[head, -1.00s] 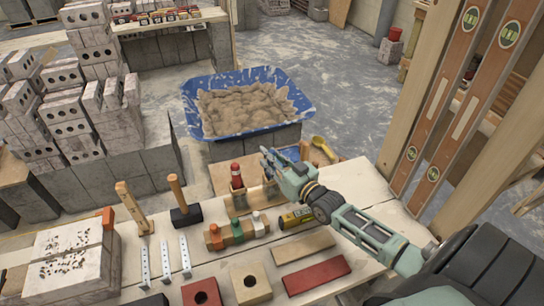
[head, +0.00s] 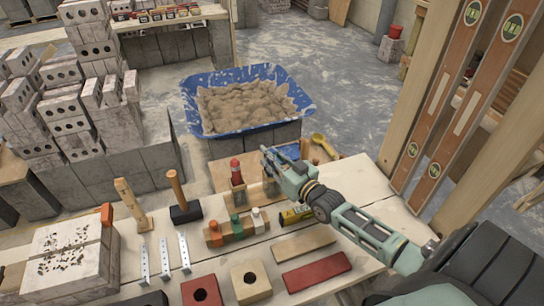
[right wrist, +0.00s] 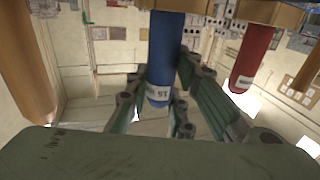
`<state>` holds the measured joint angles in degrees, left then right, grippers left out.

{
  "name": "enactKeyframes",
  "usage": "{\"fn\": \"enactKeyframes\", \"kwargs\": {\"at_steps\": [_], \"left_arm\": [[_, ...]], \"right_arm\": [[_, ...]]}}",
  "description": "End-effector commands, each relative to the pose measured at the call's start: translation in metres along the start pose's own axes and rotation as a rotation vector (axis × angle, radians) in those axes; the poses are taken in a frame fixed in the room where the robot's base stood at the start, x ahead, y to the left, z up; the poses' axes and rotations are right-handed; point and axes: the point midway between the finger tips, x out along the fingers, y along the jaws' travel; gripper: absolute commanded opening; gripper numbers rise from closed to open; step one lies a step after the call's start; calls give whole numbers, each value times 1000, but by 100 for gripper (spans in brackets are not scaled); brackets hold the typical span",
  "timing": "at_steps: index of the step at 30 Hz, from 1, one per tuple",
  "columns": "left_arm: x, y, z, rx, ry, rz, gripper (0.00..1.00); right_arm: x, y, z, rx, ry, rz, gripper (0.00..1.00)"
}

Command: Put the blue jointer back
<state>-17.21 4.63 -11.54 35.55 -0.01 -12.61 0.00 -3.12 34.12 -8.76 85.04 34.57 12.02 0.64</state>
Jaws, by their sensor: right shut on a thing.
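My right gripper (head: 272,164) is over the bench, at the wooden rack (head: 238,199) beside the red jointer (head: 236,172). In the right wrist view, its fingers are closed around the blue handle of the blue jointer (right wrist: 165,55), which has a pale label near its end. The red jointer (right wrist: 250,58) stands parallel to it, apart. Wooden parts of the rack show at the top edge of that view, at the far ends of both handles. I cannot tell whether the blue jointer is seated in the rack. My left gripper is not in view.
A block with orange, green and white-topped bottles (head: 236,229) stands in front of the rack. A blue tub of mortar (head: 205,120) is behind. Upright levels (head: 440,120) lean at right.

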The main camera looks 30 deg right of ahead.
Motion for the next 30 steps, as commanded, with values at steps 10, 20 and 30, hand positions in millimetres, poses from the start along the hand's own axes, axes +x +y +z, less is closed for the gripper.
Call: {"fn": "enactKeyframes", "kwargs": {"at_steps": [10, 20, 30], "left_arm": [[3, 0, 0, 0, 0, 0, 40], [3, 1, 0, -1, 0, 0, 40], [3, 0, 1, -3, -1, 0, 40]], "right_arm": [[0, 0, 4, 0, 2, 0, 22], [0, 0, 4, 0, 1, 0, 43], [-8, 0, 5, 1, -2, -1, 43]]}}
